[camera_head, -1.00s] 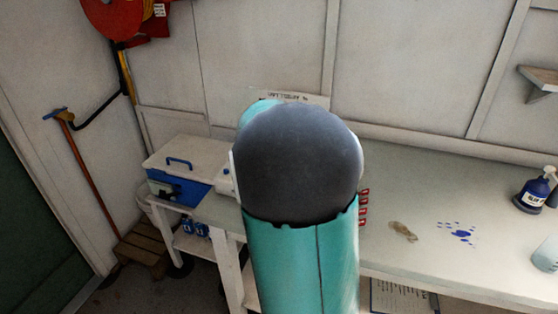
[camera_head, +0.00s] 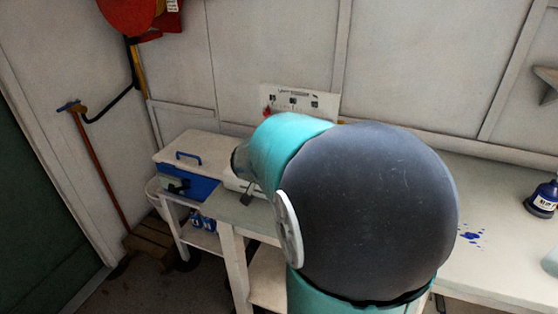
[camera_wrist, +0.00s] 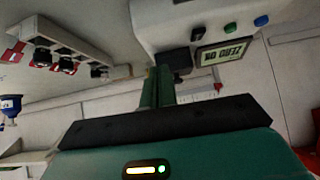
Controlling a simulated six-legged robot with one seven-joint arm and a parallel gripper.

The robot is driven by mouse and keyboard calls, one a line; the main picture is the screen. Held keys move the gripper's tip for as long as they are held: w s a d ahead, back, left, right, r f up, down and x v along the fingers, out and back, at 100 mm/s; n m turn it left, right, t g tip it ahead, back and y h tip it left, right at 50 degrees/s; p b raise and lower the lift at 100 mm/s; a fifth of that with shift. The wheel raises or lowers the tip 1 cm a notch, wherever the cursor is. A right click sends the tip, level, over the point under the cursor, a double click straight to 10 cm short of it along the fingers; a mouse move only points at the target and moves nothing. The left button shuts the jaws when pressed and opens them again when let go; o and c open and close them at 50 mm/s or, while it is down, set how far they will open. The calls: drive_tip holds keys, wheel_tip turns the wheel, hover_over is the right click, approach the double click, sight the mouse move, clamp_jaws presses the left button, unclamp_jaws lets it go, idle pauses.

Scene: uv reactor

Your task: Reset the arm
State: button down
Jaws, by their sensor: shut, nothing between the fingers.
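My gripper (camera_wrist: 158,88) shows in the wrist view as two green fingers side by side, shut with nothing between them. They point at a white device (camera_wrist: 185,22) with a small lit display (camera_wrist: 222,52). I cannot tell whether they touch it. In the head view my grey and teal arm fills the middle and right of the picture, bent toward the left over the bench. It hides my fingers and much of the bench top there.
A blue and white cooler box (camera_head: 190,168) stands left on the white bench (camera_head: 500,255). Blue stains (camera_head: 472,236) and a dark blue bottle (camera_head: 543,198) are at right. The wrist view shows a white rack (camera_wrist: 62,35) with several black-topped items. A broom (camera_head: 100,165) leans at far left.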

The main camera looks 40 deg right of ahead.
drive_tip(key=shift+s+a+f, duration=0.1)
drive_tip(key=shift+s+a, duration=0.05)
drive_tip(key=shift+a, duration=0.05)
